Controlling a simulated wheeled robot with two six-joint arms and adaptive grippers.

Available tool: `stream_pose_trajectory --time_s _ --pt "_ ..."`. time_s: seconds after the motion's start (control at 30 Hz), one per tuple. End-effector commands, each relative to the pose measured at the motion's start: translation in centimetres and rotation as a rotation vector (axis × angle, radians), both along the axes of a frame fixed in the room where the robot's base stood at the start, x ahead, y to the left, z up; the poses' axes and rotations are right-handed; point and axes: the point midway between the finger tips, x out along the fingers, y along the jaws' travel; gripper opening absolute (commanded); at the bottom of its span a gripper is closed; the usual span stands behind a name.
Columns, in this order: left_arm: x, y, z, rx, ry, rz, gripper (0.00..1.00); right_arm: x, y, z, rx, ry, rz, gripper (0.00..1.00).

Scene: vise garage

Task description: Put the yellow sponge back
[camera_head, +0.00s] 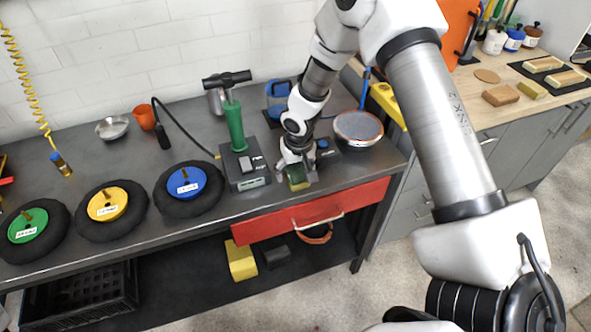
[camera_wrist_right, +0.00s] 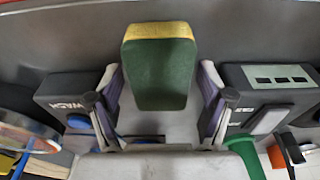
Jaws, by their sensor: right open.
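The yellow sponge (camera_head: 299,184), with a large dark green face, lies near the front edge of the grey bench. In the right wrist view the sponge (camera_wrist_right: 158,72) shows its green face and a yellow band at its far end. My right gripper (camera_head: 297,165) is low over the bench at the sponge. In the wrist view its fingers stand open on either side of the sponge, with gaps between. The sponge's contact with the bench is partly hidden. My left gripper is not in view.
A box with a green-handled pump (camera_head: 236,130) stands left of the gripper; a box labelled WASH (camera_wrist_right: 70,100) is on the other side. A round orange-rimmed dish (camera_head: 358,127) is to the right. The wooden counter (camera_head: 470,95) holds several blocks and a black mat (camera_head: 525,68).

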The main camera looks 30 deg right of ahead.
Motion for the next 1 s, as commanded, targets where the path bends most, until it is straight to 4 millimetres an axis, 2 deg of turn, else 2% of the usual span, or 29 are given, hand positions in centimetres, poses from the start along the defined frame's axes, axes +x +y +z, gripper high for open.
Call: stream_pose_trajectory --time_s 0.03,0.17,0.4,0.5,0.63,0.67,0.73,0.77,0.87,0.9,0.97,1.0 --pt "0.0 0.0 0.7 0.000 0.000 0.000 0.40 0.0 0.0 0.7 0.000 0.000 0.000 0.80" --pt "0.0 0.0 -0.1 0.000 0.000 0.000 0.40 -0.2 0.1 2.5 0.000 -0.004 0.000 0.80" --pt "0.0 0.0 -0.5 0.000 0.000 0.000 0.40 -1.1 0.3 8.8 0.000 -0.005 -0.002 0.80" --pt "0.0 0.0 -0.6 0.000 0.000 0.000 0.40 -1.5 0.4 10.7 0.000 -0.003 -0.001 0.80" --pt "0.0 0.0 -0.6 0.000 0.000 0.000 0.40 -1.8 0.5 11.7 0.003 0.001 0.003 0.80" --pt "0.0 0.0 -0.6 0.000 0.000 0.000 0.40 -2.0 0.8 11.2 0.007 0.007 0.007 0.80" --pt "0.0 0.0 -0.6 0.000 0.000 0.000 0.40 -3.1 1.9 8.7 0.030 0.026 0.029 0.80" --pt "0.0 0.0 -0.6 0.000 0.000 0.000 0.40 -3.8 2.6 7.1 0.044 0.037 0.041 0.80" --pt "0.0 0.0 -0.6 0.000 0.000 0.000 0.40 -7.7 5.5 0.3 0.099 0.075 0.083 0.80" --pt "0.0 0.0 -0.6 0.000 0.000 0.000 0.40 -10.1 6.7 -2.7 0.117 0.091 0.099 0.80" --pt "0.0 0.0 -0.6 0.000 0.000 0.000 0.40 -14.6 8.1 -7.0 0.129 0.115 0.116 0.80" --pt "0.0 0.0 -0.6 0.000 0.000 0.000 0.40 -17.9 8.7 -9.4 0.123 0.130 0.129 0.80"
